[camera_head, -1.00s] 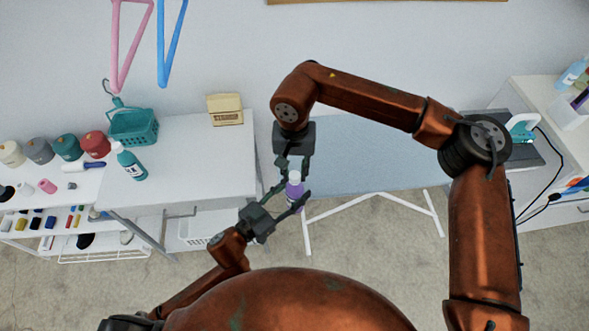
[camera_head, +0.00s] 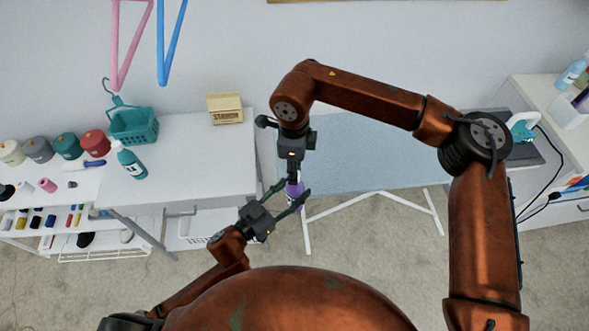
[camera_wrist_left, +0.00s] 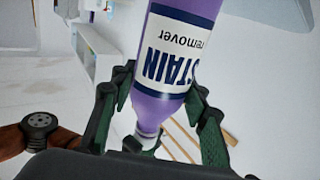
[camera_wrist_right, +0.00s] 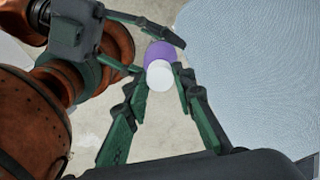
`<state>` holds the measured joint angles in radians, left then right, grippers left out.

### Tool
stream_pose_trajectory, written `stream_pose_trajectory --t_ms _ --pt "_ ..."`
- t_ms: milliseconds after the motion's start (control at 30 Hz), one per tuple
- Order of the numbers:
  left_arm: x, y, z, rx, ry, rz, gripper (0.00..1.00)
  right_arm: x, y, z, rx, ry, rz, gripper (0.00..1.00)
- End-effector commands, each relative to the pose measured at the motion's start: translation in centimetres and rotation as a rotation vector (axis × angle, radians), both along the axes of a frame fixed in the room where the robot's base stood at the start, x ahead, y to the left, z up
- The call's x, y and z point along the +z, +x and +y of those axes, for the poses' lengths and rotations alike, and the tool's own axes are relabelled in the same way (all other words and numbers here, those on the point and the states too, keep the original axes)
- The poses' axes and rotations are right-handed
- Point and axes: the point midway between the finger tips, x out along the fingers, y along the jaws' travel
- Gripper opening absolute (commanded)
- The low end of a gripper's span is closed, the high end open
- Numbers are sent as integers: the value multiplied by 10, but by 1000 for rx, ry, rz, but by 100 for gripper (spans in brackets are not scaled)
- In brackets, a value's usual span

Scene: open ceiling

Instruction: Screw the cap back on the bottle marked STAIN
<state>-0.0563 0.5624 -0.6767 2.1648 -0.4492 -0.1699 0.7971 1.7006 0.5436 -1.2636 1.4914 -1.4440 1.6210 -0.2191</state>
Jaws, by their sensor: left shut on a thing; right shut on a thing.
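The purple bottle (camera_head: 293,192) stands upright between the fingers of my left gripper (camera_head: 292,197), which is shut on it. In the left wrist view, the bottle (camera_wrist_left: 165,108) shows its upside-down STAIN remover label. My right gripper (camera_head: 293,176) points down from above and is shut on the white cap (camera_wrist_right: 160,76). In the right wrist view, the cap lies over the purple bottle top (camera_wrist_right: 158,52), between the fingertips. The cap is hidden in the head view. I cannot tell whether its threads are engaged.
A grey-blue ironing board (camera_head: 370,155) lies to the right and a white table (camera_head: 205,160) to the left. The table bears a teal-white bottle (camera_head: 129,162), a teal basket (camera_head: 133,127) and a tan box (camera_head: 225,108). Open floor lies below.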

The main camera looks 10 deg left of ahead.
Motion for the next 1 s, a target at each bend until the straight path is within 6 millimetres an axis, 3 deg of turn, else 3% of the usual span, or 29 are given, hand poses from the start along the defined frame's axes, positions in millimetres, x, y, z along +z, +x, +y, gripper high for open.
stream_pose_trajectory --t_ms 1000 --pt "0 -1 -1 -3 0 -1 0 0 1 1 -2127 7 -11 14"
